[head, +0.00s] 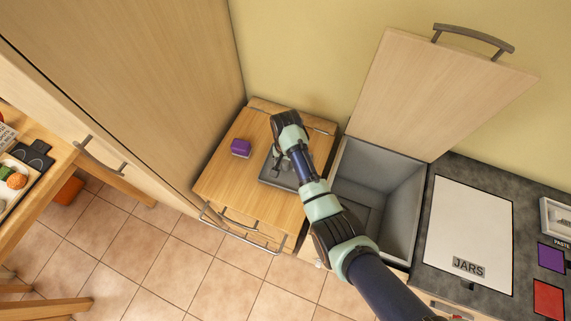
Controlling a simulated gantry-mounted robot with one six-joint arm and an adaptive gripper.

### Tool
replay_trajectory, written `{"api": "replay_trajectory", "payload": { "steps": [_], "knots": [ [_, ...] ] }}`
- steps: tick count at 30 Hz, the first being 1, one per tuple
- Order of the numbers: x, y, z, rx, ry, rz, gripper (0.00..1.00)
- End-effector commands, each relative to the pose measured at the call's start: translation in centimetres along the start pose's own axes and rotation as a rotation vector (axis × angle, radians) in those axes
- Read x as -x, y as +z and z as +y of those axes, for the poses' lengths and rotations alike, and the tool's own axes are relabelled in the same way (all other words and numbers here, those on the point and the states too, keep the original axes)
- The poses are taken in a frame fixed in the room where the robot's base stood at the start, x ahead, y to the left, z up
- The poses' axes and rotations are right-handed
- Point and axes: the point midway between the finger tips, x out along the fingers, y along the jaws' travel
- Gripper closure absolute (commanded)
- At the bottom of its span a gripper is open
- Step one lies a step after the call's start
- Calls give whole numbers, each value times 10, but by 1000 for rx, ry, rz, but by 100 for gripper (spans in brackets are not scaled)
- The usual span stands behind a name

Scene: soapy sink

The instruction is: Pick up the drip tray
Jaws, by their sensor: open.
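The drip tray (275,180) looks like a shallow dark grey tray lying flat on the wooden cabinet top, partly hidden under my arm. My gripper (282,166) is open and sits over the tray. Its fingertips are small and partly covered by my wrist, so I cannot tell whether they touch the tray.
A purple block (241,148) stands left of the tray on the wooden top (222,184). To the right is an open grey bin (405,185) with its wooden lid (420,90) raised. Further right is a white board marked JARS (468,225). A rail (240,234) runs along the cabinet's front.

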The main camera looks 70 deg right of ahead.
Motion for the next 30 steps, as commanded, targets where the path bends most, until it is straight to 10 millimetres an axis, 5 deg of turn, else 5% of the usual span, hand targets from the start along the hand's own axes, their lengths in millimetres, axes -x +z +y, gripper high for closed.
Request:
{"api": "replay_trajectory", "payload": {
  "steps": [9,19,30],
  "knots": [
    [-11,0,0,0,-1,1,45],
    [-11,0,0,0,-1,1,100],
    [-8,0,0,1,-1,1,100]
  ]
}}
